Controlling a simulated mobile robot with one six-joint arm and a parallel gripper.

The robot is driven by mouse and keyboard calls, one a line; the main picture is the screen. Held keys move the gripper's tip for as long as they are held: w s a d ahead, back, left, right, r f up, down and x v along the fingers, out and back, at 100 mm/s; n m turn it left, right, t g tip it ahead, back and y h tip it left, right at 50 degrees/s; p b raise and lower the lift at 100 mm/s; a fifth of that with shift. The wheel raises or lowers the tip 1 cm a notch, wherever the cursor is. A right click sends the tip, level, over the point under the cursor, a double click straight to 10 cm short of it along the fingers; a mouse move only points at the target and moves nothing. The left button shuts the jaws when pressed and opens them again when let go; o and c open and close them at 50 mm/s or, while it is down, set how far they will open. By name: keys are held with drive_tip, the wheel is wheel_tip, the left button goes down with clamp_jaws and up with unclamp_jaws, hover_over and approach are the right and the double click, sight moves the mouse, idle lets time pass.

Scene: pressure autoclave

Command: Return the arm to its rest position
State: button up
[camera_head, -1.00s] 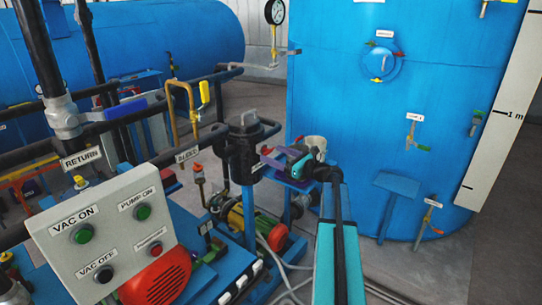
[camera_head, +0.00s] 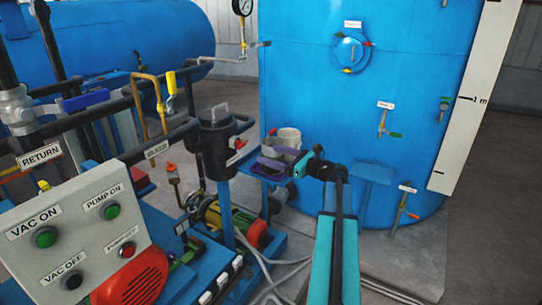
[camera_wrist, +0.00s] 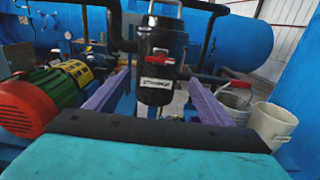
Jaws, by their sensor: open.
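My gripper (camera_wrist: 160,82) is open. Its two purple fingers spread apart in the wrist view, with nothing held between them. The black filter housing (camera_wrist: 160,60) stands beyond the gap. In the head view my gripper (camera_head: 262,164) reaches out beside the filter housing (camera_head: 215,145), at about the height of a small blue shelf. My teal arm runs from the lower middle up to it. Whether the fingers touch anything there is unclear.
A white cup (camera_head: 289,138) and a grey cup stand on the small shelf; the white cup (camera_wrist: 273,125) also shows in the wrist view. A big blue tank (camera_head: 340,90) rises behind. A control panel (camera_head: 80,230) is at left. Floor at right is clear.

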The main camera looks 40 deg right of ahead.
idle(0.3)
